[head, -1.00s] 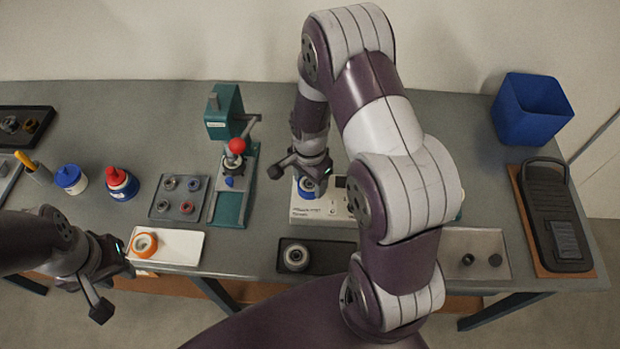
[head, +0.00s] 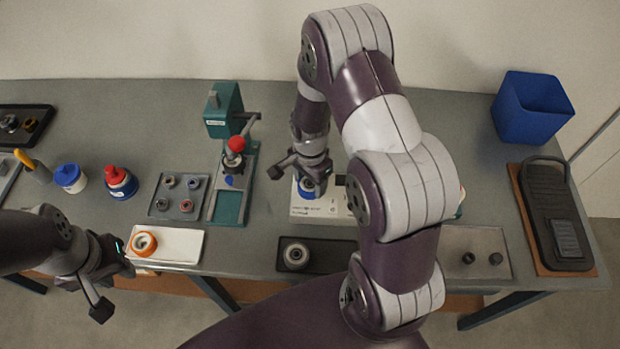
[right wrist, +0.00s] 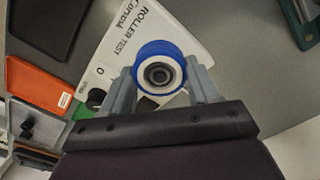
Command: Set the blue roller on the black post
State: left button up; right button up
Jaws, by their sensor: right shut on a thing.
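The blue roller (right wrist: 160,72) has a blue rim, a pale face and a dark bore. My right gripper (right wrist: 162,86) is shut on it, with one grey finger on each side. In the head view the blue roller (head: 308,187) is at the tip of my right gripper (head: 309,184), over the white roller test box (head: 325,207). The box (right wrist: 120,60) also shows behind the roller in the wrist view. I cannot make out the black post for sure; the roller and gripper cover part of the box. My left gripper (head: 118,278) is beside the white tray; its fingers are unclear.
The white tray (head: 185,246) holds an orange roller (head: 144,243). A dark tray (head: 335,258) with a pale roller lies in front of the box. A green press (head: 232,150) with a red knob stands left of my right gripper. A blue bin (head: 530,108) stands back right.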

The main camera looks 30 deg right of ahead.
jog(key=shift+f, duration=0.2)
jog(key=o, duration=0.8)
jog(key=shift+o, duration=0.2)
jog(key=shift+r, duration=0.1)
notch_tip(320, 180, up, 11)
jog(key=p, duration=0.9)
